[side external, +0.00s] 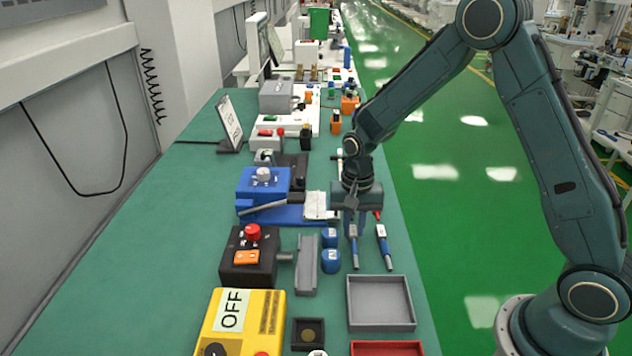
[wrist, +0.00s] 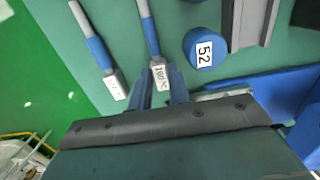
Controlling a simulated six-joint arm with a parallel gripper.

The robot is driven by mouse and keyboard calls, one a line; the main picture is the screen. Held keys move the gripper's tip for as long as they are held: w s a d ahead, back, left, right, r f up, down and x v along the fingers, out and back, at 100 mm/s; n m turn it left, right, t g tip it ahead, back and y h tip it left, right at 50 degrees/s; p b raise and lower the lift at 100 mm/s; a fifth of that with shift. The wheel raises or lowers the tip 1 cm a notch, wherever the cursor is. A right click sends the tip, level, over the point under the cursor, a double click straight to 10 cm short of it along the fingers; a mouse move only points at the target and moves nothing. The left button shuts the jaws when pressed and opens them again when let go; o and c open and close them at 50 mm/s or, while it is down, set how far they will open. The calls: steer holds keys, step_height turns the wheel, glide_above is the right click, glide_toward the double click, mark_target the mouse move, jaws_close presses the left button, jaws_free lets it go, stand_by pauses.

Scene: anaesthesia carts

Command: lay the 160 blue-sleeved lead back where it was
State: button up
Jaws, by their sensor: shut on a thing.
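The blue-sleeved lead (wrist: 157,45) has a grey end and a white label that seems to read 160. In the wrist view, my gripper (wrist: 162,88) has its blue fingers on either side of the labelled end, shut on it. In the side view, the lead (side external: 355,252) points down from my gripper (side external: 354,220) toward the front of the bench. I cannot tell whether it touches the green top. A second, similar blue-sleeved lead (side external: 384,248) lies to its right, apart from it; its label (wrist: 115,88) is hard to read in the wrist view.
Blue cylinders, one marked 52 (side external: 331,261), and a grey channel (side external: 306,266) stand left of the held lead. The bench's right edge is close to the second lead.

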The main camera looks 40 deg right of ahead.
steer(key=shift+f, duration=0.15)
steer(key=o, duration=0.8)
steer(key=r, duration=1.2)
steer(key=shift+w+d+r, duration=0.15)
steer(key=shift+w+d, duration=0.1)
